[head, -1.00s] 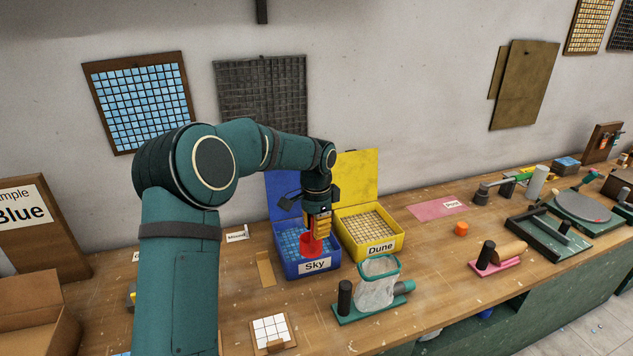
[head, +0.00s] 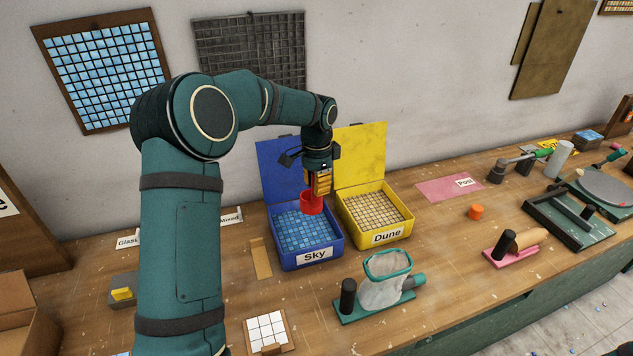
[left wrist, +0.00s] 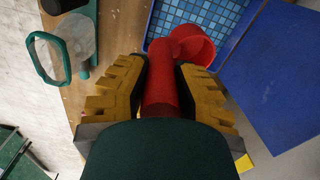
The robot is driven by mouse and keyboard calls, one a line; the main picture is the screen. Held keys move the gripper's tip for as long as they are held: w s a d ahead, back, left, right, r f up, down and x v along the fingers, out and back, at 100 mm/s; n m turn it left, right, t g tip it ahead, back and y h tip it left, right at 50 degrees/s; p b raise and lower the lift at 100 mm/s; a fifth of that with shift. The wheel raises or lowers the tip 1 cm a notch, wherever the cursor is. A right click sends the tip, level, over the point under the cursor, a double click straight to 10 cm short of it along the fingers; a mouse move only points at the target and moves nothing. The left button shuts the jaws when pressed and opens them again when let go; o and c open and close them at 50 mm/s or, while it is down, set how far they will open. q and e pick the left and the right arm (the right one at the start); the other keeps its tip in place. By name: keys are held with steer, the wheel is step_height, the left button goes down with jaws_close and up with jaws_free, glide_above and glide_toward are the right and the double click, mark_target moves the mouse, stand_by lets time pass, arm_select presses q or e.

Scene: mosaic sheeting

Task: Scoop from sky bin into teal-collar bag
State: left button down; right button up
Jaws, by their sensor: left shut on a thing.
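My left gripper (head: 318,186) is shut on a red scoop (head: 312,204). In the head view the scoop overlaps the rear part of the blue Sky bin (head: 298,262), which holds blue tiles. In the left wrist view the yellow fingers (left wrist: 158,80) clasp the scoop's handle, and its round cup (left wrist: 192,46) shows over the tiles; I see no tiles in the visible part of the cup. The clear bag (head: 382,292) with a teal collar (head: 388,264) stands open on a green stand at the front right of the bin.
The yellow Dune bin (head: 378,240) stands right beside the Sky bin, both lids raised behind. A black post (head: 347,297) rises beside the bag. A white tile sheet (head: 267,332) lies in front.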

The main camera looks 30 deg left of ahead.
mark_target(317, 203)
arm_select(q)
steer(key=shift+f+b, duration=2.95)
steer(key=shift+f, duration=0.95)
step_height(317, 203, down, 5)
steer(key=shift+r+b, duration=0.2)
steer(key=shift+b, duration=0.9)
steer(key=shift+r+p, duration=1.55)
steer(key=shift+r, duration=1.35)
steer(key=shift+t+y, duration=0.3)
steer(key=shift+t, duration=0.2)
steer(key=shift+r+p, duration=1.95)
steer(key=shift+r, duration=1.7)
